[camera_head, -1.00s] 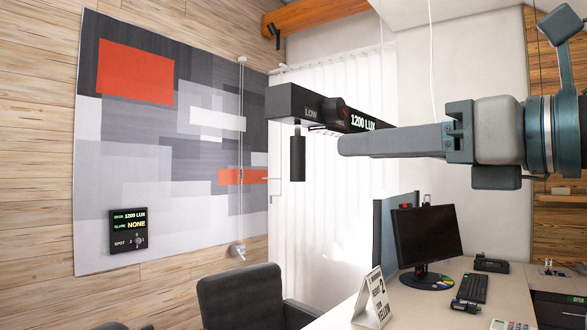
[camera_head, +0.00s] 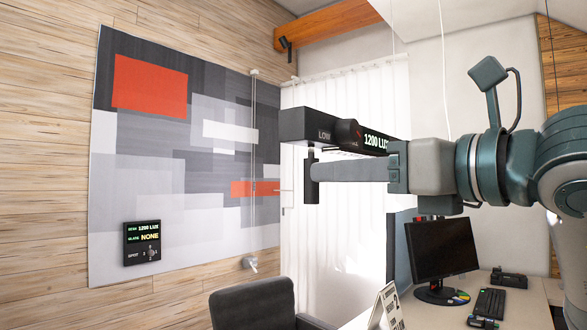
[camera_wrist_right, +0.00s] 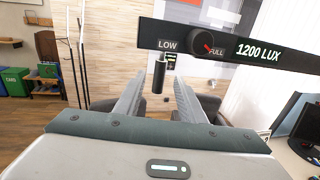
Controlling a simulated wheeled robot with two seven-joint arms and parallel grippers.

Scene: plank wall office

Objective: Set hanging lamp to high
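The hanging lamp (camera_head: 292,124) is a long black bar with LOW and FULL marks, a round dark knob (camera_wrist_right: 207,42) and a lit 1200 LUX display. The knob carries a red mark, on the side towards FULL. A black cylindrical handle (camera_wrist_right: 158,78) hangs under the bar near LOW. My right gripper (camera_wrist_right: 158,80) is open, its two fingers spread with the handle in line with the gap; I cannot tell whether the handle is between them. In the head view my right gripper (camera_head: 314,172) partly covers the handle. My left gripper is not in view.
A wall panel (camera_head: 142,242) reads 1200 LUX and NONE beside a SPOT dial. Below the lamp are a dark chair (camera_head: 252,304) and a desk with a monitor (camera_head: 442,248), a keyboard and a sign (camera_head: 387,308). Two thin cords hang near my right arm.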

